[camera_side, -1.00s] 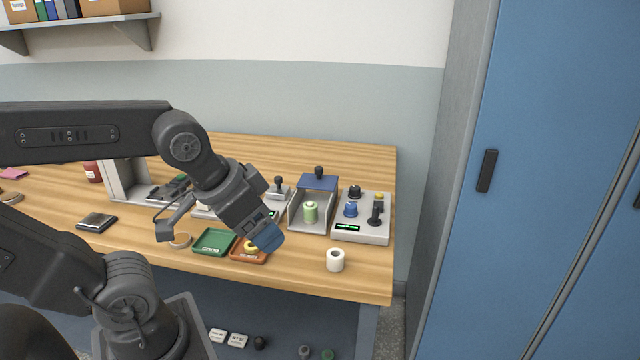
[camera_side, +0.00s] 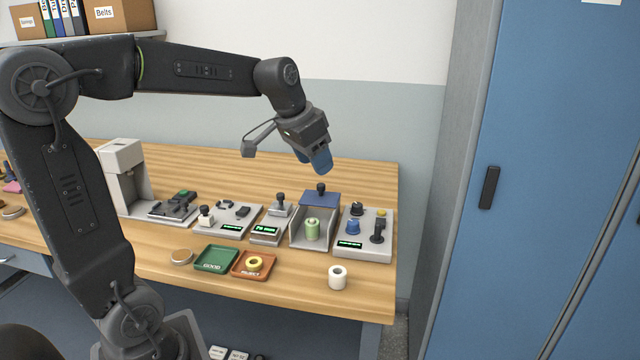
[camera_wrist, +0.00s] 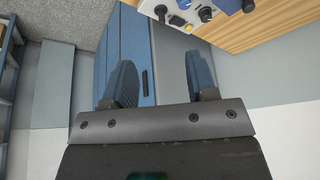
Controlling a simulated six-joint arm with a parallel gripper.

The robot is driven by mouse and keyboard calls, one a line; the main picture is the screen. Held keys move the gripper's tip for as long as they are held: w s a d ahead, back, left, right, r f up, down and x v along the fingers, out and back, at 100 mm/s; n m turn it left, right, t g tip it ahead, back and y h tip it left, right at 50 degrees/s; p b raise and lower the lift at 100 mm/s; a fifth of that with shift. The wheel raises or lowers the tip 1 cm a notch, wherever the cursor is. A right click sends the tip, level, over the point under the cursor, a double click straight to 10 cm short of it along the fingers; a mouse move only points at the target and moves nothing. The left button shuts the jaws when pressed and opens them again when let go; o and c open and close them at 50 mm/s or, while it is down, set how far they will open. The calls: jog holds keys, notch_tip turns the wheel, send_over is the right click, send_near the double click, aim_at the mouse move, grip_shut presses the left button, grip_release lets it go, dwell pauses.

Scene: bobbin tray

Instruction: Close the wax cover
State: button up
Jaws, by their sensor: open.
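A control panel (camera_side: 379,246) with knobs and a lever stands right of the box. In front are a green tray (camera_side: 200,266), an orange tray (camera_side: 238,270) with a yellow ring, and a white roll (camera_side: 337,278). A blue cabinet (camera_side: 560,200) stands at right.

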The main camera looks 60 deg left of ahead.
jog(key=w+a+f, duration=0.2)
jog(key=w+a, duration=0.3)
jog(key=a, duration=0.4)
send_near(321, 184)
jog(key=x, duration=0.9)
jog(key=shift+c, duration=0.5)
grip_shut()
